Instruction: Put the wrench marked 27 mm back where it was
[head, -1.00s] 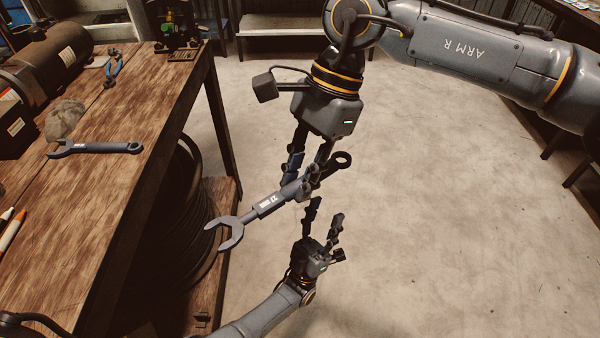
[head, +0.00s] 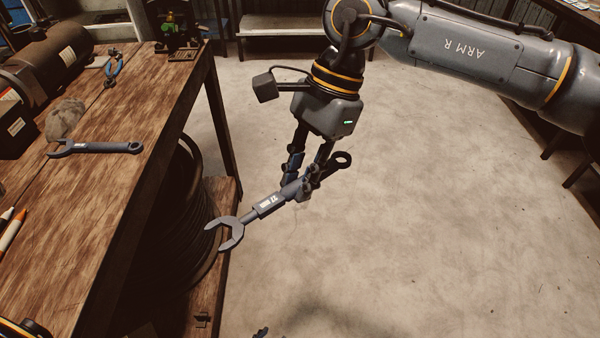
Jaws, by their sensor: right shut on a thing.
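The wrench marked 27 mm (head: 270,205) is a grey open-ended wrench with a ring at its other end. My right gripper (head: 304,186) is shut on its handle and holds it in the air over the floor, right of the workbench. Its open jaw points down left, and its ring end points up right. The label on the handle faces me. Of my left gripper (head: 262,333), only what seem to be dark tips show at the bottom edge, apart from the wrench; its fingers are otherwise out of frame.
The wooden workbench (head: 120,200) fills the left side. On it lie another blue-grey wrench (head: 100,148), a grey rag (head: 65,118), blue-handled pliers (head: 114,68) and markers (head: 12,232). A coiled hose (head: 180,210) sits beneath. The concrete floor (head: 430,230) at right is clear.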

